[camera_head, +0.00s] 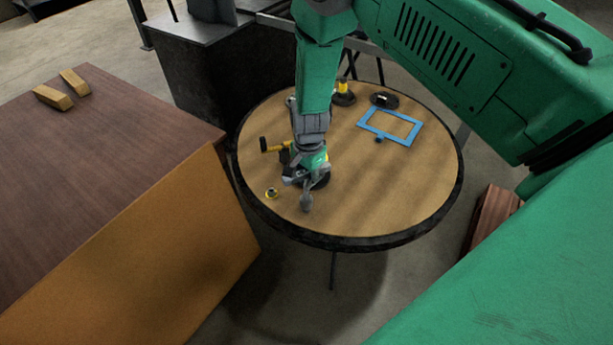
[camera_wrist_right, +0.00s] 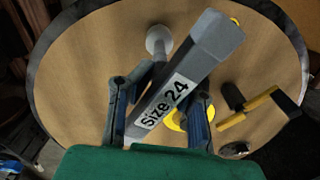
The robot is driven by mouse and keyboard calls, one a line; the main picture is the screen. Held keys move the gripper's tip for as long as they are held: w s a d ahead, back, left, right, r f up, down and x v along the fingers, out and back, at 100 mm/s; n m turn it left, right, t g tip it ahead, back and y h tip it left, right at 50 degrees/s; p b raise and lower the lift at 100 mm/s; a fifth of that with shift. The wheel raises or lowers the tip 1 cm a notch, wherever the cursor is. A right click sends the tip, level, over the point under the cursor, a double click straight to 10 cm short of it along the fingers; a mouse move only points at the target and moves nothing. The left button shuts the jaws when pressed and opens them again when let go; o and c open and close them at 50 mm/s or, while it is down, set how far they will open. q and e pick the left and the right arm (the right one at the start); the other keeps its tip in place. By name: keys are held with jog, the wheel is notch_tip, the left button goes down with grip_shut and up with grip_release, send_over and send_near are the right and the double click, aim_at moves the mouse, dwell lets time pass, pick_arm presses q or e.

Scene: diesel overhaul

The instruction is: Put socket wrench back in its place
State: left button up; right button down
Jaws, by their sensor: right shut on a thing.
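The socket wrench (camera_wrist_right: 185,80) is a grey bar with a white "Size 24" label and a round socket end, seen large in the right wrist view. My right gripper (camera_wrist_right: 160,104) is shut on it, with one finger on each side of the bar. In the head view my right gripper (camera_head: 305,178) is over the front left part of the round table (camera_head: 375,215). The wrench's grey end (camera_head: 306,198) shows just below the gripper; the rest is mostly hidden there. My left gripper is not in view. I cannot make out the wrench's place.
A blue frame (camera_head: 390,126) and a black disc (camera_head: 384,100) lie at the back right of the table. A yellow-handled tool (camera_head: 275,147) and a small yellow part (camera_head: 271,193) are close left of the gripper. A brown box (camera_head: 130,225) stands left. The table's right front is clear.

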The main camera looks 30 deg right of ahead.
aim_at(306, 171)
jog(key=shift+a, duration=0.3)
jog(key=shift+d+f+b, duration=0.15)
jog(key=shift+f+b, duration=0.6)
jog(key=shift+f, duration=0.25)
jog(key=c, duration=1.9)
grip_release()
jog(key=shift+f, duration=0.1)
jog(key=shift+c, duration=0.2)
jog(key=o, duration=1)
jog(key=shift+o, duration=0.2)
jog(key=shift+r, duration=0.2)
notch_tip(306, 171, up, 6)
jog(key=p, duration=0.5)
jog(key=shift+r, duration=0.2)
jog(key=shift+r+p, duration=0.7)
jog(key=shift+r, duration=0.55)
